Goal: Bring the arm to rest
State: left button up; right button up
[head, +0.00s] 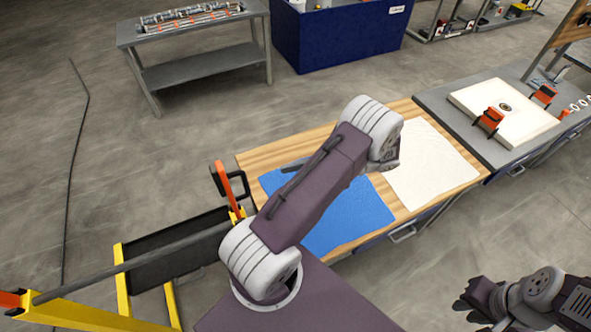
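My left arm (312,190) rises from the bottom middle and bends at a white-ringed elbow over the wooden-topped bench. Its upper link hides most of my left gripper. A grey piece that looks like its tip (294,165) sticks out to the left above the blue cloth (350,215). I cannot tell whether it is open or whether it holds anything. My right arm (543,292) shows at the bottom right corner over bare floor, apart from the benches. Its dark gripper end (477,299) points left, and its fingers are too unclear to judge.
The wooden bench (262,158) bears the blue cloth and a white cloth (432,165). A yellow-and-black stand (122,280) with a long grey bar is at the lower left. A grey bench (450,113) with a pale plate (515,122) is at right.

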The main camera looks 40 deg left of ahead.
pick_arm(q)
jog(key=shift+f, duration=0.1)
jog(key=s+d+f+n+t+h+b, duration=0.2)
jog(key=s+d+f+t+h+b, duration=0.1)
jog(key=f+t+h+b, duration=0.25)
jog(key=s+d+f+n+t+h+b, duration=0.1)
jog(key=s+d+f+t+h+b, duration=0.2)
jog(key=f+b, duration=0.45)
jog(key=w+d+f+n+t+h+p, duration=0.1)
jog(key=w+d+f+n+t+h, duration=0.1)
jog(key=w+d+f+n+t, duration=0.2)
jog(key=w+d+f+t, duration=0.1)
jog(key=w+d+t, duration=0.1)
jog(key=w+t, duration=0.1)
jog(key=shift+w+t, duration=0.35)
jog(key=shift+w, duration=0.35)
jog(key=shift+s, duration=0.15)
